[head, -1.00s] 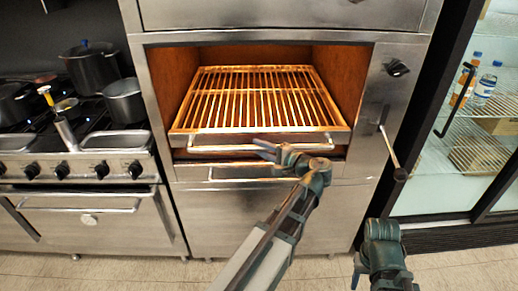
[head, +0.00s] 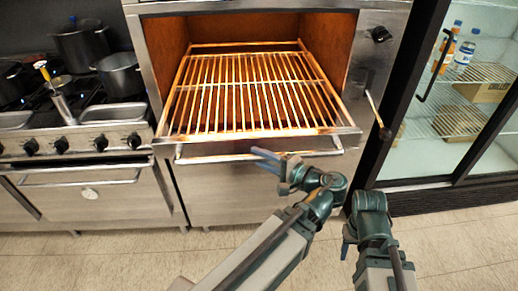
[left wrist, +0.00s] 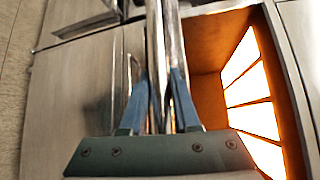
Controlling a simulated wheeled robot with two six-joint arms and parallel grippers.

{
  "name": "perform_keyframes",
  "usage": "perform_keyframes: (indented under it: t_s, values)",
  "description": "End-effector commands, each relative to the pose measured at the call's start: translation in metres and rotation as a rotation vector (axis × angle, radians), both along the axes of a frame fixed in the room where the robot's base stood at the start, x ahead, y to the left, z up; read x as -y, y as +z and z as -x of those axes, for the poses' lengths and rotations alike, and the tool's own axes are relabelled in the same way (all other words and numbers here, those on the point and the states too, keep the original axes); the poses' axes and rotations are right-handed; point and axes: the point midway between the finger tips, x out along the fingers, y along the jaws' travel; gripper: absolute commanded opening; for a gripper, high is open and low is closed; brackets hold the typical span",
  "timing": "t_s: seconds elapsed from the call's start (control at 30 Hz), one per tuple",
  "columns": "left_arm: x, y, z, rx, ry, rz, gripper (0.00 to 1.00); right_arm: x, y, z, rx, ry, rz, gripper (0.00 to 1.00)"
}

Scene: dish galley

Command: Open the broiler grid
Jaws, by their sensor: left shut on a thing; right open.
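The broiler grid (head: 250,95), a rack of glowing orange bars with a steel front, sticks out of the broiler opening towards me. Its long handle bar (head: 215,158) runs across the front. My left gripper (head: 262,156) is shut on this handle, right of its middle. In the left wrist view, the blue fingers (left wrist: 160,100) close around a shiny bar (left wrist: 156,45). My right gripper (head: 348,243) is open and empty, low in front of the cabinet, apart from the grid; its fingers are partly hidden.
The broiler cabinet has a lever with a dark knob (head: 385,133) at its right. A stove with pots (head: 120,75) stands at the left. A glass-door fridge (head: 465,95) stands at the right. The tiled floor in front (head: 130,255) is clear.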

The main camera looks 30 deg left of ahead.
Motion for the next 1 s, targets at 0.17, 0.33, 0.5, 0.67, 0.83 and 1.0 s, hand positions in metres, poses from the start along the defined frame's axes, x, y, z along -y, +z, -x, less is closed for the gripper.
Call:
perform_keyframes:
  t_s: [0.17, 0.33, 0.5, 0.67, 0.83, 1.0]
  values:
    - [0.0024, -0.0006, 0.0032, -0.001, 0.001, 0.002, 0.0, 0.0, -0.0002, 0.0, 0.0, 0.0, 0.0, 0.5]
    - [0.0025, -0.0007, 0.0028, 0.0, 0.001, 0.002, 0.0, 0.0, -0.0002, 0.0, 0.0, 0.0, 0.0, 0.5]
    - [0.0024, -0.0006, 0.0026, 0.0, 0.001, 0.002, 0.44, 0.0, -0.0002, 0.0, 0.0, 0.0, 0.0, 0.5]
    - [0.0023, -0.0004, 0.0025, 0.001, 0.0, 0.001, 0.59, 0.0, -0.0001, 0.0, 0.0, 0.0, 0.0, 0.5]
    - [0.0021, -0.0002, 0.0025, 0.001, 0.0, 0.001, 0.59, 0.0, 0.0, 0.0, 0.0, 0.0, 0.0, 0.5]
    - [0.0018, 0.0005, 0.0022, 0.001, 0.0, 0.0, 0.59, -0.0001, 0.0005, 0.0, 0.0, 0.0, 0.0, 0.5]
